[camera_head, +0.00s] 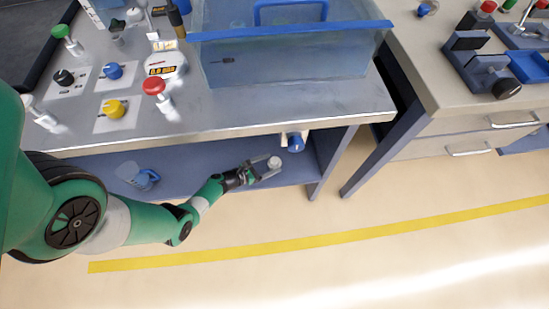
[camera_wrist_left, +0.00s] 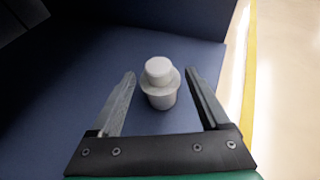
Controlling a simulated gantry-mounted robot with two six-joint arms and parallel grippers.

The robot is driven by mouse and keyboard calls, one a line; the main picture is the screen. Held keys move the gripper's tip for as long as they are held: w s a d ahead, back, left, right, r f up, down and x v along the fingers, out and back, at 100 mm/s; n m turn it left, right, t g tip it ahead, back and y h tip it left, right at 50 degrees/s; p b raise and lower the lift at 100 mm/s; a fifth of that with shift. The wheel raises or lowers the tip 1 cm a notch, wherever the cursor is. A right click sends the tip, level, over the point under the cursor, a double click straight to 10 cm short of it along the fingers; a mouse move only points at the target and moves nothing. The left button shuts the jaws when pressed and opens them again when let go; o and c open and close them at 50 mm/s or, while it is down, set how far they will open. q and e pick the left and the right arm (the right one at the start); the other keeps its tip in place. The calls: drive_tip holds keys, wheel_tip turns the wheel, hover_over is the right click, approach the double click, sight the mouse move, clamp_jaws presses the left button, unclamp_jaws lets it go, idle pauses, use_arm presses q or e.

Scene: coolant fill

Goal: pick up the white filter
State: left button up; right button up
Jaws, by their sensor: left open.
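The white filter (camera_wrist_left: 160,85) stands upright on the blue lower shelf of the bench, with a round cap on top and a wider rim below. In the head view the filter (camera_head: 274,163) shows small near the shelf's front right. My left gripper (camera_head: 268,168) reaches in under the bench top. In the left wrist view my left gripper (camera_wrist_left: 162,83) is open, with one finger on each side of the filter and a visible gap on both sides. My right gripper is not in view.
The blue shelf (camera_wrist_left: 60,90) is clear around the filter. A blue jug (camera_head: 138,176) stands on the shelf to the left. A blue knobbed valve (camera_head: 295,143) hangs under the bench top (camera_head: 260,108) close above. A bench leg (camera_head: 332,165) stands to the right.

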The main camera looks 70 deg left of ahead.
sight(275, 160)
use_arm(q)
drive_tip(key=shift+b+x, duration=0.35)
drive_tip(key=shift+x, duration=0.7)
drive_tip(key=shift+w+a+f, duration=0.15)
drive_tip(key=shift+w, duration=0.2)
drive_tip(key=shift+s, duration=0.1)
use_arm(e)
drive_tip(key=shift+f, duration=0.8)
use_arm(q)
drive_tip(key=shift+c, duration=0.3)
drive_tip(key=c, duration=1.1)
drive_tip(key=shift+o, duration=0.2)
drive_tip(key=shift+r+p, duration=0.45)
drive_tip(key=shift+r, duration=0.1)
wheel_tip(275, 160, up, 3)
drive_tip(key=shift+f+p, duration=0.1)
drive_tip(key=shift+p, duration=1.15)
drive_tip(key=s+d+r+p, duration=0.3)
drive_tip(key=d+r, duration=0.6)
drive_tip(key=d, duration=0.4)
drive_tip(key=shift+p+v, duration=0.4)
drive_tip(key=shift+v, duration=0.4)
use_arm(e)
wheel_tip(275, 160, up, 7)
